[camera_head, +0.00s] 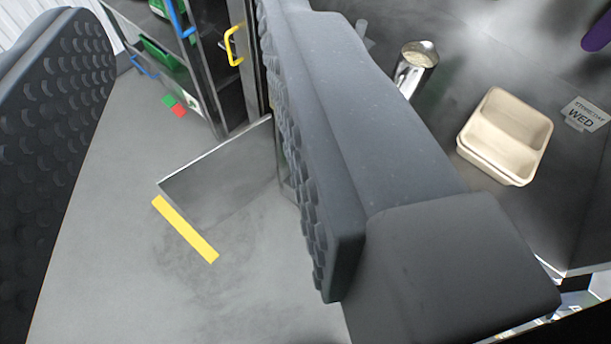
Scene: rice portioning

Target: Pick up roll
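No roll can be made out for sure in this view. A label (583,114) reading "WED" lies flat on the dark worktop at the right; I cannot tell if it belongs to a roll. My gripper (185,40) is wide open, with one dark padded finger at the left edge and the other across the middle. The space between the fingers is empty, with floor and shelving showing beyond. The right finger hides part of the worktop and its near edge.
On the dark worktop (480,50) stand a metal cup (413,72) with pale contents and beige two-compartment trays (462,148). A purple object (598,36) is cut off at the right edge. Shelving (205,85) with a yellow handle (231,45) stands beyond. A yellow strip (185,229) lies lower.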

